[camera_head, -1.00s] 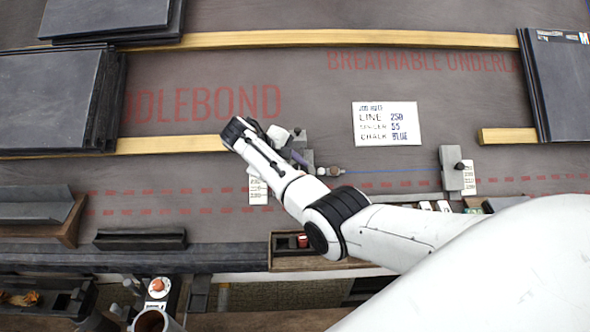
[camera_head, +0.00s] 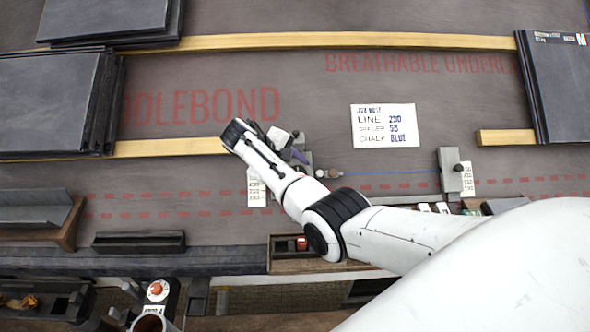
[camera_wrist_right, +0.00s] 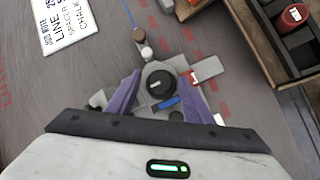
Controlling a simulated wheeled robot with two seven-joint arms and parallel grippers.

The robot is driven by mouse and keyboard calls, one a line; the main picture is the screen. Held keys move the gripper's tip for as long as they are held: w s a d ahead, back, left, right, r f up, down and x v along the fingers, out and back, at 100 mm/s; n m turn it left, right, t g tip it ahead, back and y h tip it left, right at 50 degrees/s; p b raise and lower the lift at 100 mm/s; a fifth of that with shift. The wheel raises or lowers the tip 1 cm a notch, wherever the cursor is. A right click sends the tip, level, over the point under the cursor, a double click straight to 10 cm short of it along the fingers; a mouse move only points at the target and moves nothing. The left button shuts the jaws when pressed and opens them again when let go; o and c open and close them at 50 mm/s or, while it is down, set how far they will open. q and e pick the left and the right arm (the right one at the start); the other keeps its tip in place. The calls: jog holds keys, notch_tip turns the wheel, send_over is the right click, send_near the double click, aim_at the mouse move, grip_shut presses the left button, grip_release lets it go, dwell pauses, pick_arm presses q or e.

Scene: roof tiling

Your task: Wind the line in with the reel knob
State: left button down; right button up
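The grey reel (camera_wrist_right: 160,84) with a dark round top and a pale mark shows in the right wrist view. My right gripper (camera_wrist_right: 161,75) has its two purple fingers apart, one on each side of the round top. I cannot tell whether they touch it. In the head view my right gripper (camera_head: 297,152) is over the reel, and my wrist hides most of it. The blue line (camera_head: 390,172) runs from beside the reel to a grey block (camera_head: 450,172) on the right. A brown bead (camera_wrist_right: 138,34) sits by the reel on the line. My left gripper is not in view.
A job note (camera_head: 385,125) lies above the line. White number cards lie beside the reel (camera_head: 257,188) and the block (camera_head: 467,179). A wooden tray (camera_head: 312,265) with a red item is below. Dark tile stacks (camera_head: 55,100) and wooden battens (camera_head: 320,40) border the area.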

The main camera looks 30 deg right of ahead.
jog(key=p+v, duration=0.2)
jog(key=v, duration=0.8)
jog(key=shift+r, duration=0.15)
jog(key=shift+a, duration=0.1)
